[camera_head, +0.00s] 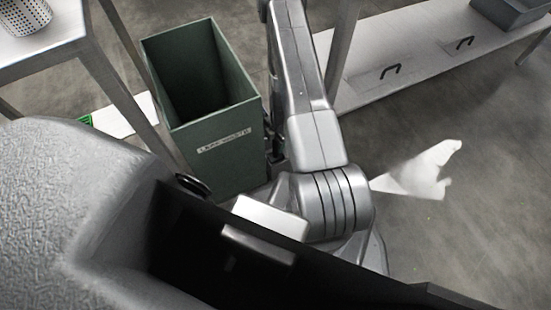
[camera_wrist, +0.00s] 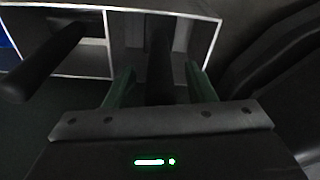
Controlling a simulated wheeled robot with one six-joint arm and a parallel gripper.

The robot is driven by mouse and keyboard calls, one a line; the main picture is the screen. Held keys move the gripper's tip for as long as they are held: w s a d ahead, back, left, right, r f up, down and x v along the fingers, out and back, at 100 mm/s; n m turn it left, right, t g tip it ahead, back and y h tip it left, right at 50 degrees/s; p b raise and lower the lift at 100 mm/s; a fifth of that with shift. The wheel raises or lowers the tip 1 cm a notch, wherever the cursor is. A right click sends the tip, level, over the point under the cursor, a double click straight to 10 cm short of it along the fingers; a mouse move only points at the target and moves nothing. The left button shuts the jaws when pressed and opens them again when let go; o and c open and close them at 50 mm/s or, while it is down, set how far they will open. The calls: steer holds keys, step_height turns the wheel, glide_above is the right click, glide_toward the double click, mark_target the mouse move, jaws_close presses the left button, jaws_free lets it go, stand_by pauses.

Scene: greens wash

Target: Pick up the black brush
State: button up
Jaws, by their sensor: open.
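I cannot make out the black brush for certain in either view. In the wrist view my gripper (camera_wrist: 160,78) has its two greenish fingers apart. A dark upright shape shows between and beyond the fingers, and I cannot tell what it is or whether it is near them. A dark rounded bar (camera_wrist: 42,68) slants in at the left of that view, apart from the fingers. In the head view my gripper is hidden; only my grey arm shows, running up the middle. Two small black handle-shaped things (camera_head: 390,70) (camera_head: 465,43) are on the low pale shelf at the upper right.
A green open bin (camera_head: 218,160) with a label stands just left of my arm. A table (camera_head: 60,45) with a perforated metal container (camera_head: 24,16) is at the upper left. A grey tray (camera_head: 515,12) sits on the low shelf (camera_head: 360,88). A white patch (camera_head: 420,172) lies on the floor.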

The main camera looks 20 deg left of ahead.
steer(key=shift+f+b, duration=0.35)
steer(key=shift+f, duration=0.25)
steer(key=shift+r, duration=0.1)
steer(key=shift+c, duration=0.2)
steer(key=c, duration=1)
steer(key=shift+c, duration=0.2)
steer(key=shift+r, duration=0.1)
step_height(320, 180, up, 18)
steer(key=p, duration=1.5)
steer(key=shift+p, duration=0.3)
